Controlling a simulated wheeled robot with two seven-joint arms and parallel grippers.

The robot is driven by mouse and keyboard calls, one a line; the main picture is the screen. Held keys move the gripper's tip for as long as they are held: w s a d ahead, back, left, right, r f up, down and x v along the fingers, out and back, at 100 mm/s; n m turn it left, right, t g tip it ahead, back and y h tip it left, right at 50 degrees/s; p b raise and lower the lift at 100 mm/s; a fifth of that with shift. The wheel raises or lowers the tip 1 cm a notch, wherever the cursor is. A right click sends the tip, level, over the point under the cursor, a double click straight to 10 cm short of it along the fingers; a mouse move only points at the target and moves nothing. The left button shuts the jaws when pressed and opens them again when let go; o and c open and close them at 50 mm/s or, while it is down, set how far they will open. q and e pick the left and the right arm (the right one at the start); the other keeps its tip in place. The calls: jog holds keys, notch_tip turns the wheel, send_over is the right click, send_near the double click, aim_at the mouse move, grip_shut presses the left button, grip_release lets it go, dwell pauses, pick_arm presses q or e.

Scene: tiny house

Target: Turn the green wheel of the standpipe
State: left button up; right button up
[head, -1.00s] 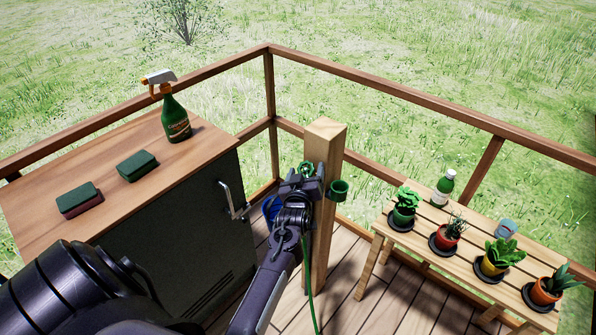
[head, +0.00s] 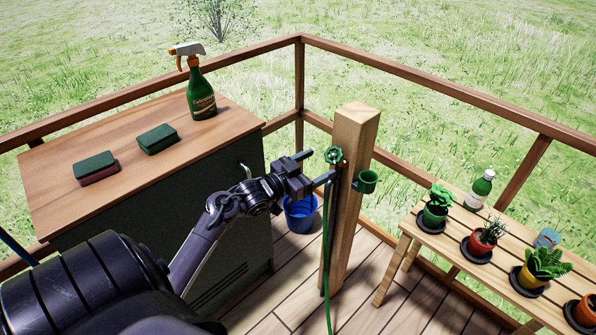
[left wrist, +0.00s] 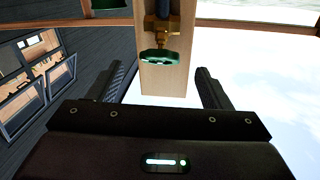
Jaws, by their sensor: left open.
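The green wheel (head: 333,155) sits on the standpipe, a wooden post (head: 350,200) with a green hose (head: 327,250) hanging down it. In the left wrist view the wheel (left wrist: 160,57) is on a brass tap, ahead of and between the two fingers. My left gripper (head: 320,168) is open and points at the wheel from the left, its fingers spread. I see nothing held in it, and the wheel looks a little beyond the fingertips. My right gripper is not in view.
A dark cabinet (head: 150,240) with a wooden top holds a spray bottle (head: 202,95) and two sponges. A blue bucket (head: 301,215) stands behind my gripper. A green cup holder (head: 367,181) is on the post's right side. A slatted bench (head: 440,240) with potted plants is at right.

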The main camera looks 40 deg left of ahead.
pick_arm(q)
jog(key=s+d+f+n+g+y+p, duration=0.1)
jog(key=s+f, duration=0.3)
jog(key=f, duration=0.5)
jog(key=s+d+f+n+g+y+p, duration=0.1)
jog(key=s+d+f+g+p, duration=0.1)
jog(key=f, duration=0.8)
jog(key=s+d+f+n+g+p, duration=0.1)
jog(key=s+d+f+g, duration=0.1)
jog(key=s+f+g, duration=0.2)
jog(key=s+f, duration=0.3)
jog(key=f, duration=0.3)
jog(key=shift+d+f+y+p, duration=0.2)
jog(key=shift+d+y+p, duration=0.2)
